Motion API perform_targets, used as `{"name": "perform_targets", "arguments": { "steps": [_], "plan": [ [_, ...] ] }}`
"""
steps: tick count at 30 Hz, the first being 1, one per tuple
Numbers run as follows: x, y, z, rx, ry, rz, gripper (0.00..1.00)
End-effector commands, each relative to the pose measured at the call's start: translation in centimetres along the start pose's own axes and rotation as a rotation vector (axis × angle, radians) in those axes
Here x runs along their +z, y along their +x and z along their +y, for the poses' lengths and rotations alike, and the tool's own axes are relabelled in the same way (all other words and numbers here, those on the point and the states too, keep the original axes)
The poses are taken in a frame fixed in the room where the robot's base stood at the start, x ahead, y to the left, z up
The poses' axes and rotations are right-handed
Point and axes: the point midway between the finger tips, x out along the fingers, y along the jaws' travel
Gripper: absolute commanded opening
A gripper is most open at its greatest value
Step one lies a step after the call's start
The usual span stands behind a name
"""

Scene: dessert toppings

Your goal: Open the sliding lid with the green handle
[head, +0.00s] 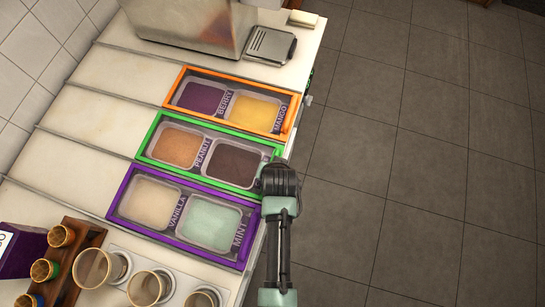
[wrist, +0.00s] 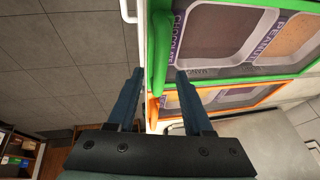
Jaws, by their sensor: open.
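The green-framed lid (head: 146,146) lies over the middle compartment, with a clear pane above the peanut and chocolate tubs. It appears closed. In the wrist view its green frame (wrist: 240,73) crosses the upper right, and the green handle (wrist: 158,48) is an upright bar at the frame's left end. My gripper (wrist: 159,74) is open there, with one finger on each side of the handle's line; I cannot tell if either touches it. In the head view my gripper (head: 279,166) is at the right end of the green lid and hides most of the handle.
The orange-framed lid (head: 186,71) with berry and mango is just behind, and the purple-framed lid (head: 117,208) with vanilla and mint is just in front. Cups (head: 148,288) stand at the front left. Bare white counter (head: 85,120) lies left of the lids.

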Motion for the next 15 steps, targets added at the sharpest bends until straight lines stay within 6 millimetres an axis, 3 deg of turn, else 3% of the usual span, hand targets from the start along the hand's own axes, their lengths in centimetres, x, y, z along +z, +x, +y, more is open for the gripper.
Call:
{"name": "perform_targets", "arguments": {
  "steps": [11, 15],
  "plan": [
    [0.04, 0.38, 0.01, 0.000, 0.000, -0.001, 0.51],
    [0.04, 0.37, 0.01, 0.000, 0.000, -0.001, 0.26]
  ]
}}
